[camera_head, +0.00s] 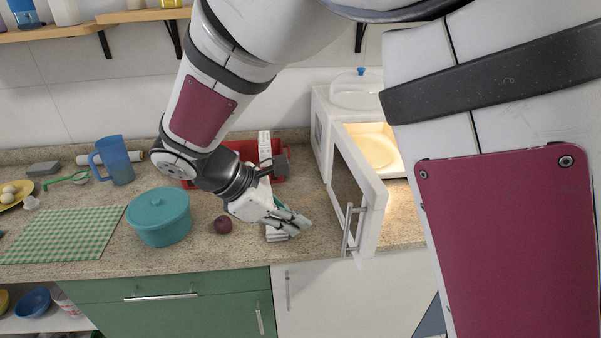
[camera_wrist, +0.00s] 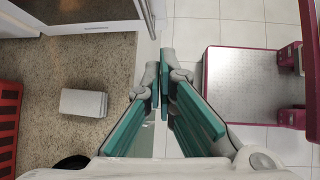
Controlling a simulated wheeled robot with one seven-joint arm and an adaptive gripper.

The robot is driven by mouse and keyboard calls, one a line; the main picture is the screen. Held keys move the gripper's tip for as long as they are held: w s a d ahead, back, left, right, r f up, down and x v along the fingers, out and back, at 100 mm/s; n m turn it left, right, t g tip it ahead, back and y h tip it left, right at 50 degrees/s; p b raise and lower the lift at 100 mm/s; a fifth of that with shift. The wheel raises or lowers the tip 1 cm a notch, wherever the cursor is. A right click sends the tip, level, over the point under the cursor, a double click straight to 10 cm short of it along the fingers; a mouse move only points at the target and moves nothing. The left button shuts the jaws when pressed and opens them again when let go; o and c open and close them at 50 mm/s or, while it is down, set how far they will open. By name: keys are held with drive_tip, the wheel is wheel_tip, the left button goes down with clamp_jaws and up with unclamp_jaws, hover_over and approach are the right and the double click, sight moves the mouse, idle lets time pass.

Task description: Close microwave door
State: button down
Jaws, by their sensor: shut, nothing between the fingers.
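The white microwave (camera_head: 320,130) stands on the counter to the right, its lit inside and plate visible. Its door (camera_head: 372,205) is open and swung out toward the counter's front, with a bar handle (camera_head: 350,228) on its outer face. My gripper (camera_head: 298,226) is left of the door, low over the front of the counter and apart from the handle. In the wrist view, my gripper's teal-padded fingers (camera_wrist: 165,78) are together and empty. The handle (camera_wrist: 147,16) shows at the top of that view, ahead of the fingertips. My arm hides part of the microwave's right side.
A teal lidded pot (camera_head: 160,222) and a dark red round item (camera_head: 223,225) stand left of my gripper. A red crate (camera_head: 240,150) is behind it. A pale block (camera_wrist: 84,102) lies on the counter beside my gripper. Counter between gripper and door is clear.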

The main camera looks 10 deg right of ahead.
drive_tip(key=w+d+f+n+h+p, duration=0.1)
drive_tip(key=w+d+f+n+p, duration=0.1)
drive_tip(key=d+f, duration=0.5)
drive_tip(key=shift+w+d+f+t+p, duration=0.15)
drive_tip(key=shift+w+f+t+p, duration=0.35)
drive_tip(key=shift+f, duration=0.8)
drive_tip(key=shift+d, duration=0.1)
